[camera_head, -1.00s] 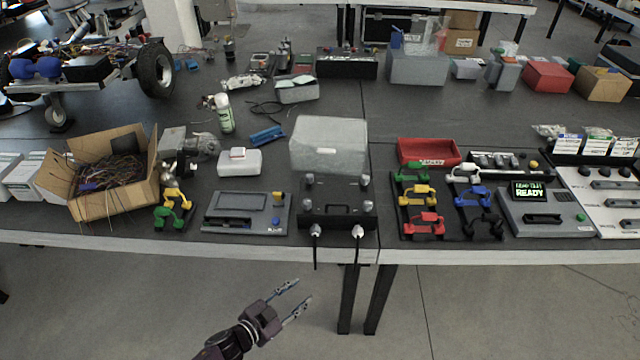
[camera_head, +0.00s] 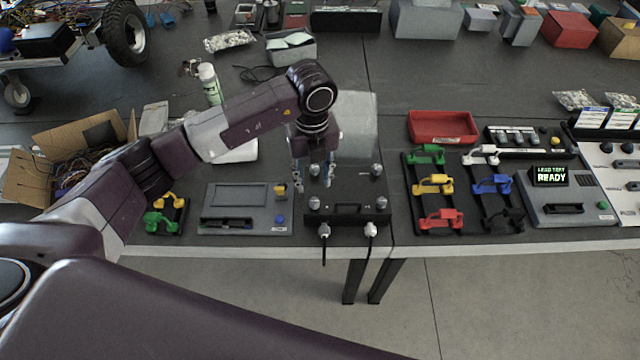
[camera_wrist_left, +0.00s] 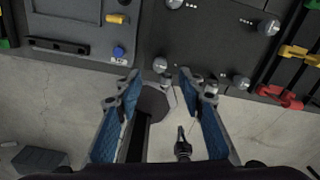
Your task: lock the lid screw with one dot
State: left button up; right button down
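The dark chassis lid (camera_head: 345,197) lies at the table's front edge, with silver lid screws at its corners: back left (camera_head: 314,170), back right (camera_head: 377,171), front left (camera_head: 314,203) and front right (camera_head: 381,203). In the left wrist view, the front left screw (camera_wrist_left: 160,65) shows between the fingertips, apart from both, and the front right screw (camera_wrist_left: 241,82) is right of them. Small pale dots are beside the screws, too small to count surely. My left gripper (camera_head: 313,183) points down, open and empty, over the lid's left side. My right gripper is out of view.
A translucent bin (camera_head: 357,115) stands behind the lid, partly hidden by my left arm. A grey device (camera_head: 240,195) is left of it; a rack of colored clips (camera_head: 433,184) is right. Two cables (camera_head: 371,231) hang from the front edge.

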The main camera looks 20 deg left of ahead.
aim_at(314, 200)
pick_arm(q)
jog(key=shift+s+f, duration=0.15)
jog(key=shift+f, duration=0.2)
notch_tip(314, 200, down, 6)
jog(key=shift+d+p, duration=0.1)
jog(key=shift+p, duration=1)
jog(key=shift+s+f, duration=0.1)
jog(key=shift+f, duration=0.25)
grip_shut()
